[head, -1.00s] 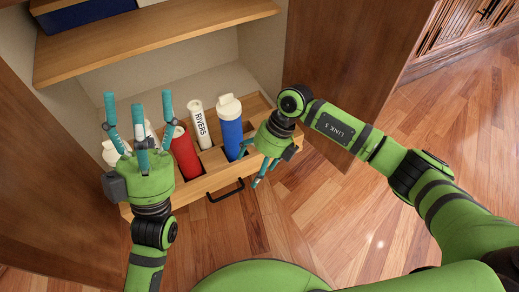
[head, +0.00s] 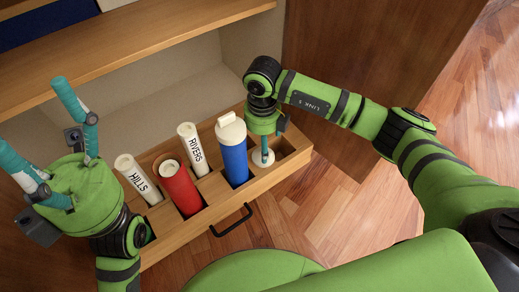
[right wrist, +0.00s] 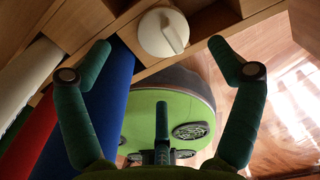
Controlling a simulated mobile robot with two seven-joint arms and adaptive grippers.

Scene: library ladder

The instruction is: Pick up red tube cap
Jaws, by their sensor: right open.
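A round white cap (head: 264,164) with a raised ridge lies at the right end of the drawer; it also shows in the right wrist view (right wrist: 163,31). The red tube (head: 181,190) stands in the drawer with its top uncovered. I take the loose white cap to be its cap. My right gripper (head: 264,152) points down just above the cap, fingers spread, holding nothing. In the right wrist view its fingers (right wrist: 158,58) stand apart with the cap beyond them. My left gripper (head: 45,130) is open and empty at the left, over the drawer's left end.
The blue tube (head: 234,158) with a white lid stands close left of my right gripper. White tubes marked RIVERS (head: 193,150) and HILLS (head: 139,180) stand further left. The wooden drawer (head: 180,234) has a black handle (head: 232,220). A shelf (head: 150,45) runs above behind.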

